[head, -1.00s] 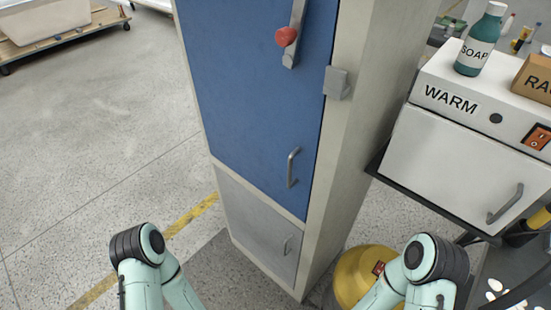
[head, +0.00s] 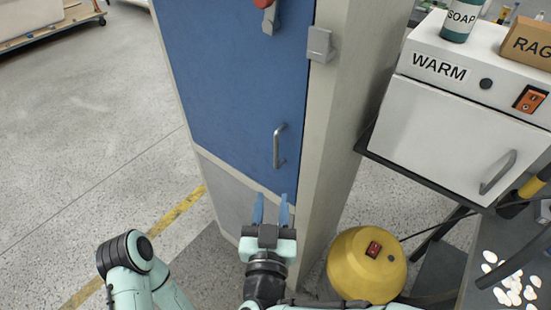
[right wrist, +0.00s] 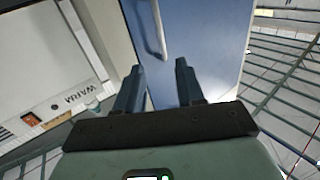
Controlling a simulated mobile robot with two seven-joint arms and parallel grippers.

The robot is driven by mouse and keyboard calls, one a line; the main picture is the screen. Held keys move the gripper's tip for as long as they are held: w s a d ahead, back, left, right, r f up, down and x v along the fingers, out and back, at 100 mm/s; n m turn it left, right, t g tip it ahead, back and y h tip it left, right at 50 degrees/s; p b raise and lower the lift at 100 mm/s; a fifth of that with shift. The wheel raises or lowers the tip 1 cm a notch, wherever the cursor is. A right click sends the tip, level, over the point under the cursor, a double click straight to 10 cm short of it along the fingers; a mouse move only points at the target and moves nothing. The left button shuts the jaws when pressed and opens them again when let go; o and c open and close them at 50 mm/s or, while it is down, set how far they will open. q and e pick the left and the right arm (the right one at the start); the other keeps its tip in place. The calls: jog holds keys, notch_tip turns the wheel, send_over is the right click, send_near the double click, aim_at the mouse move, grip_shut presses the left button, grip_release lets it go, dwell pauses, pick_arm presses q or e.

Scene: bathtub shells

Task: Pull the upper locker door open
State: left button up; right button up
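The locker's upper door (head: 235,100) is blue and shut, with a grey vertical bar handle (head: 279,146) near its lower right edge. A grey latch lever with a red knob (head: 264,3) is cut by the top of the head view. My right gripper (head: 271,208) is open and empty, below the handle, its two blue fingers pointing toward the door. In the right wrist view the fingers (right wrist: 158,82) are spread apart, with the handle (right wrist: 159,30) ahead and between them, not touched. The left arm shows at lower left; its gripper is out of view.
A grey lower door (head: 222,190) is partly behind my right gripper. A yellow round canister (head: 366,266) stands on the floor right of the locker. A white WARM cabinet (head: 455,125) with a soap bottle (head: 460,18) and RAG box (head: 528,42) stands at right.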

aim_at(276, 152)
jog(key=w+p, duration=0.1)
jog(key=w, duration=1.2)
jog(key=shift+d, duration=0.2)
grip_shut()
